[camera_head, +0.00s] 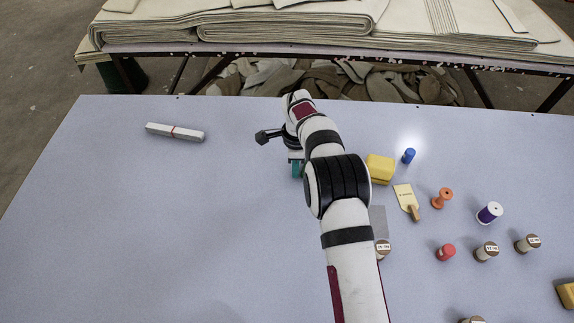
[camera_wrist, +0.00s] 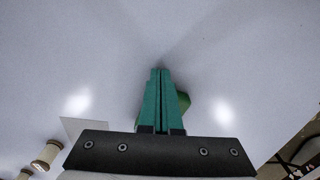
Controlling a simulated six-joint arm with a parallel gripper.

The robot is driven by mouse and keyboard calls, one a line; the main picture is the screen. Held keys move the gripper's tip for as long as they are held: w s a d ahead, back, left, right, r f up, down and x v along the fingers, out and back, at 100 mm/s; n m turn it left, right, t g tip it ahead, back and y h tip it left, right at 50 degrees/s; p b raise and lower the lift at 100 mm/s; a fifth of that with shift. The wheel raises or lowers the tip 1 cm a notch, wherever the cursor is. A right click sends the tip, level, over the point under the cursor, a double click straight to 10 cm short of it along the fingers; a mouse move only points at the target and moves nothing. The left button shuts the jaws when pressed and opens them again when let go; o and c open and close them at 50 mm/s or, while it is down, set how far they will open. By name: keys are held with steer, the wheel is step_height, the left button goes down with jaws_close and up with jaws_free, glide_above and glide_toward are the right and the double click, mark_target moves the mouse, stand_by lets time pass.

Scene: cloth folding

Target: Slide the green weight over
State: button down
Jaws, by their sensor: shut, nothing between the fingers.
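My gripper (camera_wrist: 160,72) is shut, its two teal fingers pressed together with nothing between them. In the head view the teal fingers (camera_head: 297,169) show just below my wrist, low over the table. A green piece (camera_wrist: 184,103), likely the green weight, shows in the wrist view just right of the fingers and partly hidden behind them. I cannot tell whether the fingers touch it. In the head view I cannot make out the weight apart from the fingers; my arm covers that area.
The pale table (camera_head: 180,220) is clear at left, apart from a white bar (camera_head: 175,132). Right of my arm stand a yellow block (camera_head: 381,167), a blue peg (camera_head: 408,156), a yellow tag (camera_head: 406,199), an orange spool (camera_head: 442,198), a purple spool (camera_head: 489,213) and several wooden spools.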

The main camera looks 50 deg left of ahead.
steer(key=shift+w+d, duration=0.1)
steer(key=shift+w+d, duration=1)
steer(key=shift+w, duration=0.1)
